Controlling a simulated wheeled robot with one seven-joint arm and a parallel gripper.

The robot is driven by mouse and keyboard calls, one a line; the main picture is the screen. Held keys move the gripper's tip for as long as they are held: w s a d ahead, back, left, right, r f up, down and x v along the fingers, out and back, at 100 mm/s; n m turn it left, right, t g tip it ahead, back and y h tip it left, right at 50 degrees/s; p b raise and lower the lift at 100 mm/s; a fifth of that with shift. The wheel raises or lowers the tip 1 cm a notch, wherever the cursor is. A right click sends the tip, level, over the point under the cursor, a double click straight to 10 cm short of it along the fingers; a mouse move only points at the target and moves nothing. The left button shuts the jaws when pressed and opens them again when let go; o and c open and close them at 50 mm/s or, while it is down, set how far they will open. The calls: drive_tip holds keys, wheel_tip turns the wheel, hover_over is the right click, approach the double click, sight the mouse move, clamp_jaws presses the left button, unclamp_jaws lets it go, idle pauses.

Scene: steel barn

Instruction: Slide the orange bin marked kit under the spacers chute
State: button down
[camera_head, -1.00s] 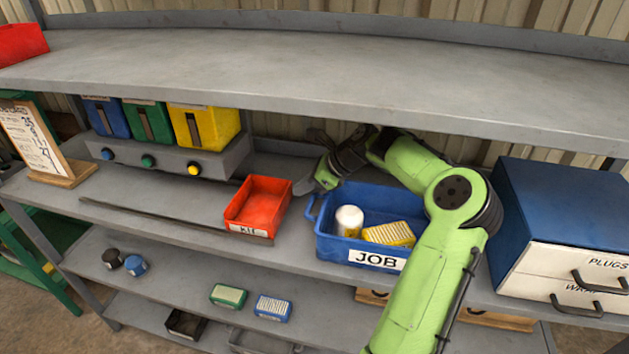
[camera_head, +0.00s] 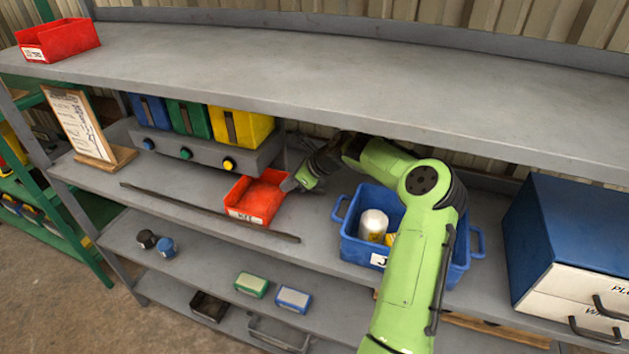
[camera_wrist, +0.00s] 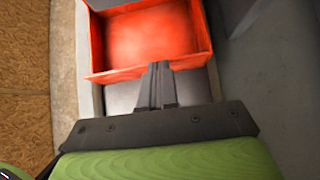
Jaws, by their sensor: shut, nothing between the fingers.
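The orange bin (camera_head: 258,197) with a KIT label stands upright and empty on the middle shelf, below and slightly right of the yellow chute (camera_head: 242,128). Blue (camera_head: 150,110) and green (camera_head: 188,118) chutes stand left of the yellow one; their labels are too small to read, so I cannot tell which is spacers. My gripper (camera_head: 291,184) is shut and empty at the bin's right side, seemingly touching it. In the wrist view, the shut fingertips (camera_wrist: 159,72) meet the near wall of the bin (camera_wrist: 150,38).
A dark rail (camera_head: 180,203) runs along the shelf in front of the bin. A blue JOB bin (camera_head: 357,246) stands to the right, partly behind my arm. A clipboard (camera_head: 80,122) stands at the left. Shelf left of the orange bin, below the chutes, is clear.

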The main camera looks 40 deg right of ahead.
drive_tip(key=w+a, duration=0.1)
drive_tip(key=w+p, duration=0.1)
drive_tip(key=w, duration=0.1)
drive_tip(key=w+a, duration=0.1)
drive_tip(key=shift+w+a, duration=0.15)
drive_tip(key=shift+a, duration=0.15)
drive_tip(key=shift+d, duration=0.1)
